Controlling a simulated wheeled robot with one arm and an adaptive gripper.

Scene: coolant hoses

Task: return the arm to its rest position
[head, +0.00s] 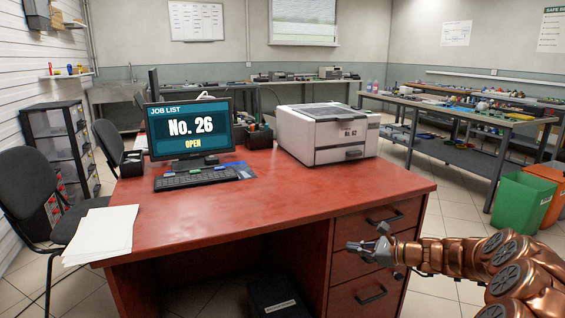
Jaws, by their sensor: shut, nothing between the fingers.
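My gripper (372,248) is at the lower right in the head view, in front of the drawers of the red desk (290,196). It is shut and empty. My copper-coloured arm reaches in from the right edge, roughly level, and ends at the grey gripper. The gripper overlaps the drawer fronts (375,258) in the picture; I cannot tell whether it touches them. No hose shows that I can make out.
On the desk stand a monitor (190,129) reading "JOB LIST No. 26 OPEN", a keyboard (195,178), a white printer (325,134) and papers (103,233). A chair (38,192) is at left. Workbenches (455,118) and bins (521,203) stand at right.

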